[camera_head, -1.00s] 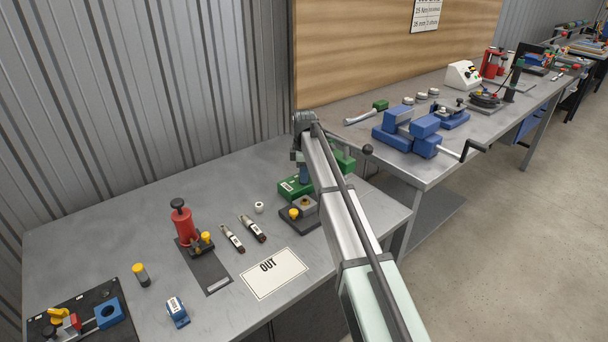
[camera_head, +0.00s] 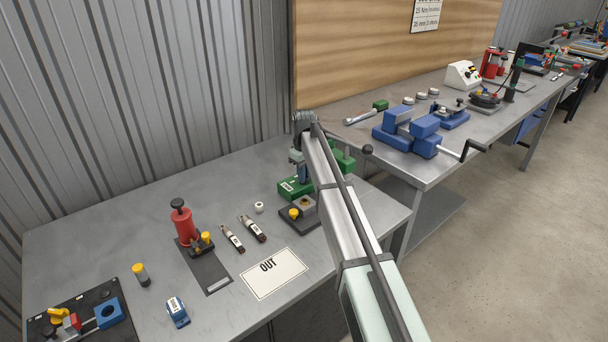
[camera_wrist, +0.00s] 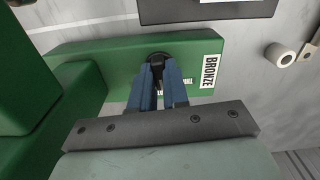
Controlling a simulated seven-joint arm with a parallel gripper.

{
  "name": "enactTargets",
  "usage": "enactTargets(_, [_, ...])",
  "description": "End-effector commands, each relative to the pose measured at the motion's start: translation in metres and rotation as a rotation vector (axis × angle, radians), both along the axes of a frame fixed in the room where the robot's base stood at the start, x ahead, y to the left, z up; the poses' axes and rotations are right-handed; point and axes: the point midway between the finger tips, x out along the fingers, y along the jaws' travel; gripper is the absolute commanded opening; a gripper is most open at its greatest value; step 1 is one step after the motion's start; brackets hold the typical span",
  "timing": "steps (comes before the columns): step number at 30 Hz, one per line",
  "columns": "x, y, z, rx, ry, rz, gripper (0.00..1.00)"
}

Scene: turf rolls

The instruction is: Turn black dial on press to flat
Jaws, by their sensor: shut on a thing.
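The green press (camera_head: 297,187) stands near the right end of the near bench, partly hidden behind my arm. In the wrist view its green base (camera_wrist: 115,62) carries a white label (camera_wrist: 212,64) reading BRONZE and some part-hidden lettering. The black dial (camera_wrist: 158,57) sits on this green face, between the tips of my gripper (camera_wrist: 159,78). The blue-grey fingers are shut on the dial, and they hide most of it, so its pointing direction cannot be told.
A dark plate with a yellow knob (camera_head: 294,213) stands just in front of the press. A small white ring (camera_head: 259,207), two dark-handled tools, a red press (camera_head: 182,222) and an OUT card (camera_head: 274,273) lie to the left.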

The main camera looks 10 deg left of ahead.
Motion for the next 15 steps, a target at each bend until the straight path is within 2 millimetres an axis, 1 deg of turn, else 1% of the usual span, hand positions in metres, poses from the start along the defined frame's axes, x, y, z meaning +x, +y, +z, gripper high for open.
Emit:
enactTargets(6, [0.0002,0.0001,0.0004,0.0,0.0,-0.071,0.0])
enactTargets(15, [0.0003,0.0002,0.0004,0.0,0.0,-0.098,0.0])
